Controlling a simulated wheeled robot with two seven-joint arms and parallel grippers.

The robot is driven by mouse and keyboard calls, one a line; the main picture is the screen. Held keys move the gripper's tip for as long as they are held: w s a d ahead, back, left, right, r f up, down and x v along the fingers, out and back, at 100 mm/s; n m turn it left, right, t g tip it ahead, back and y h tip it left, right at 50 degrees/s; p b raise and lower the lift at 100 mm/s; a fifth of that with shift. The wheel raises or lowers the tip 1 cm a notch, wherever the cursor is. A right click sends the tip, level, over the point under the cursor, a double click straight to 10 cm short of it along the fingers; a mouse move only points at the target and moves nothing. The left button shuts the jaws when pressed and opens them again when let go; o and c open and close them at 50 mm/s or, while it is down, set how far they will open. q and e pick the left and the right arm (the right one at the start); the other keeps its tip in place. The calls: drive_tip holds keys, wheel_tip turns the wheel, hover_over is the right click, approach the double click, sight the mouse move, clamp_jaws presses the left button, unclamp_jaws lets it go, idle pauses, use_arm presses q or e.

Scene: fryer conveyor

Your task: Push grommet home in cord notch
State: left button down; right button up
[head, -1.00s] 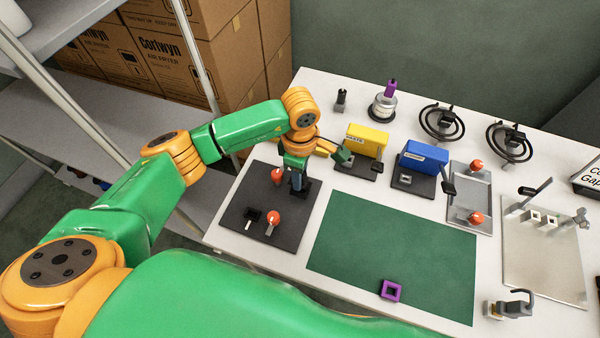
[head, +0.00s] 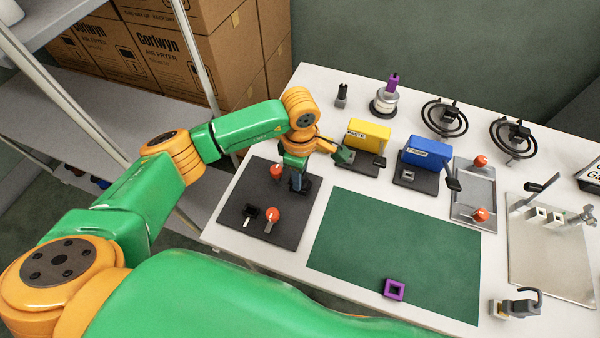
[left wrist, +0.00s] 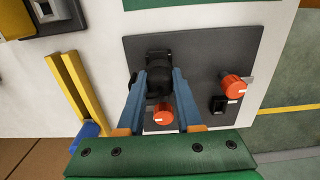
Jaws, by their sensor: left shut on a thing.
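A dark board (head: 292,232) lies at the left end of the white table. My left gripper (head: 298,184) points down at the board's right side, its blue fingers beside a black upright part there. In the left wrist view the fingers (left wrist: 160,82) close on both sides of a black rounded piece (left wrist: 159,80), which may be the grommet, at a black holder (left wrist: 158,54) on the board. The cord notch is hidden or too small to tell. Whether the piece is fully seated cannot be told. My right gripper is not in view.
Red-orange knobs (head: 272,214) and a black switch (head: 250,213) stand on the same board. A yellow box (head: 369,134) and a blue box (head: 427,153) stand right of the gripper. The green mat (head: 380,240) is mostly clear, with a purple square ring (head: 394,289) near its front.

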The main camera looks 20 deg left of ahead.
use_arm(q)
drive_tip(key=c, duration=0.5)
unclamp_jaws()
drive_tip(key=shift+r+p, duration=2.2)
drive_tip(key=shift+r, duration=0.9)
drive_tip(key=shift+f, duration=0.1)
